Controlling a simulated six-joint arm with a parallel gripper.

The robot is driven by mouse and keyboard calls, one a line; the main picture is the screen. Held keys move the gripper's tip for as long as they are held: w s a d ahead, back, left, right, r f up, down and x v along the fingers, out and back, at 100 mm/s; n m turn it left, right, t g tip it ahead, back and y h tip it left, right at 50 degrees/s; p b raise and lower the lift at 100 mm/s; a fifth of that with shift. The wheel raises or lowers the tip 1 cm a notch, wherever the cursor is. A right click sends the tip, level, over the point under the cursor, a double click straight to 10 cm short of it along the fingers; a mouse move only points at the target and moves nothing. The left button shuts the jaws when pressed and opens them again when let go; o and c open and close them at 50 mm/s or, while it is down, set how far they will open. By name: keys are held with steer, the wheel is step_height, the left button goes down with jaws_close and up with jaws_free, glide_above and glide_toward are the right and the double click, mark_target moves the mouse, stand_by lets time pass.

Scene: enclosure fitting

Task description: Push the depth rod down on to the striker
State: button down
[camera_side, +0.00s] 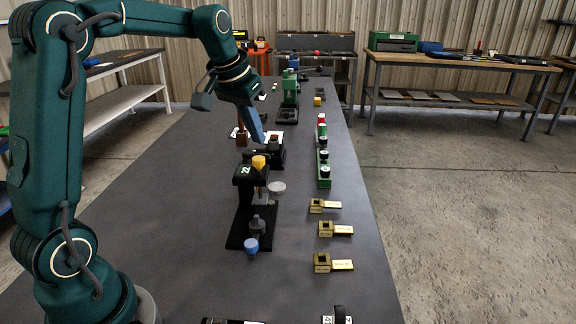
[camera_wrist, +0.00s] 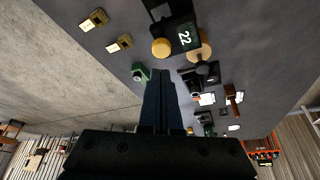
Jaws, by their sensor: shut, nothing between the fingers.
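A black stand marked 22 (camera_side: 249,176) stands on the grey table. A rod with a yellow cap (camera_side: 258,162) stands upright through its top arm; I take this as the depth rod. The yellow cap also shows in the wrist view (camera_wrist: 161,47), beside the 22 label. A grey stepped piece (camera_side: 258,225) sits on the stand's black base, nearer the camera; I cannot tell whether it is the striker. My gripper (camera_side: 259,139) is shut and empty, tilted, above and behind the yellow cap and apart from it. Its closed fingers show in the wrist view (camera_wrist: 159,74).
A blue-capped piece (camera_side: 251,245) stands at the base's near end. A pale round disc (camera_side: 277,187) is right of the stand. Another black fixture (camera_side: 270,155) stands just behind. A green rack (camera_side: 323,168) and several brass blocks (camera_side: 324,229) lie right. The table's left front is clear.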

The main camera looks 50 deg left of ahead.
steer(key=shift+r, duration=1.5)
steer(key=shift+d+r, duration=0.1)
steer(key=shift+d, duration=0.05)
steer(key=s+d+r+m+t, duration=0.2)
steer(key=s+d+r+m, duration=0.1)
steer(key=s+d, duration=0.7)
steer(key=s+d+f+h, duration=0.1)
steer(key=s+d+f, duration=0.1)
steer(key=s+f, duration=0.7)
steer(key=shift+d+g, duration=0.3)
steer(key=shift+g, duration=0.1)
steer(key=shift+f, duration=0.1)
